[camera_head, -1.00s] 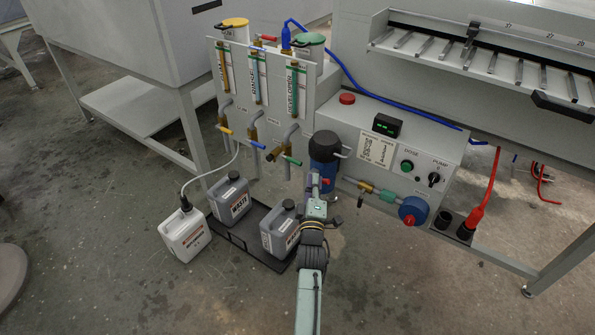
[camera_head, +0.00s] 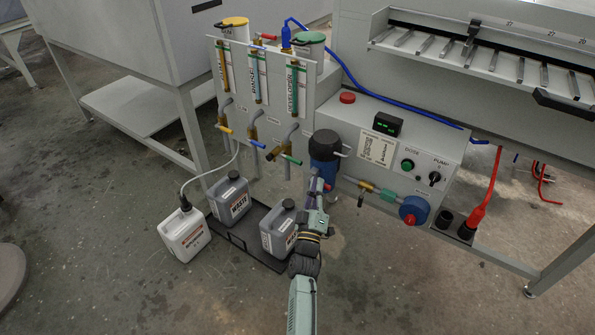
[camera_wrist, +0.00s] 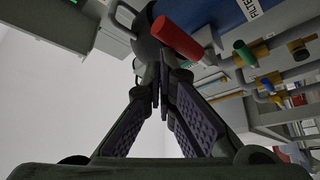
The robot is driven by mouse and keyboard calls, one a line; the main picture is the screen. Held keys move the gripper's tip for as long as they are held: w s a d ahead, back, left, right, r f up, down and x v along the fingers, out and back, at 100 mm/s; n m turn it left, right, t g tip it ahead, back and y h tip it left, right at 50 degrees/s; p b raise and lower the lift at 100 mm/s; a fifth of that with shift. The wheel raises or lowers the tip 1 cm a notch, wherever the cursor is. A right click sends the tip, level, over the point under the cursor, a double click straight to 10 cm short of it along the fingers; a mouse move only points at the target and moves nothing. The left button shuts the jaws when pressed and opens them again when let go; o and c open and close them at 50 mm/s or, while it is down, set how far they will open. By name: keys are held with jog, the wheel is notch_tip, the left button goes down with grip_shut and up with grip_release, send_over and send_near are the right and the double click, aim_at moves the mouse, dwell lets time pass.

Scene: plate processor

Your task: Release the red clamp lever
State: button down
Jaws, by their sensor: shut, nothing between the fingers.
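The red clamp lever (camera_wrist: 178,38) shows in the wrist view as a red cylindrical handle in front of the blue filter housing (camera_wrist: 228,15). In the head view, the lever (camera_head: 327,187) is a small red spot low on the housing (camera_head: 324,172), which has a black cap. My gripper (camera_wrist: 161,75) is shut and empty, its purple-padded fingers together just below the lever in the wrist picture. In the head view, my gripper (camera_head: 314,182) is immediately left of the lever. I cannot tell whether they touch.
A pipe with a small valve (camera_head: 362,190) and a blue round fitting (camera_head: 413,210) lie right of the housing. Coloured valve handles (camera_head: 291,160) are at upper left.

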jog(key=shift+d+f, duration=0.15)
jog(key=shift+f, duration=0.15)
dwell(0.4)
jog(key=shift+s, duration=0.1)
jog(key=v, duration=0.7)
jog(key=shift+s, duration=0.2)
jog(key=shift+r, duration=0.2)
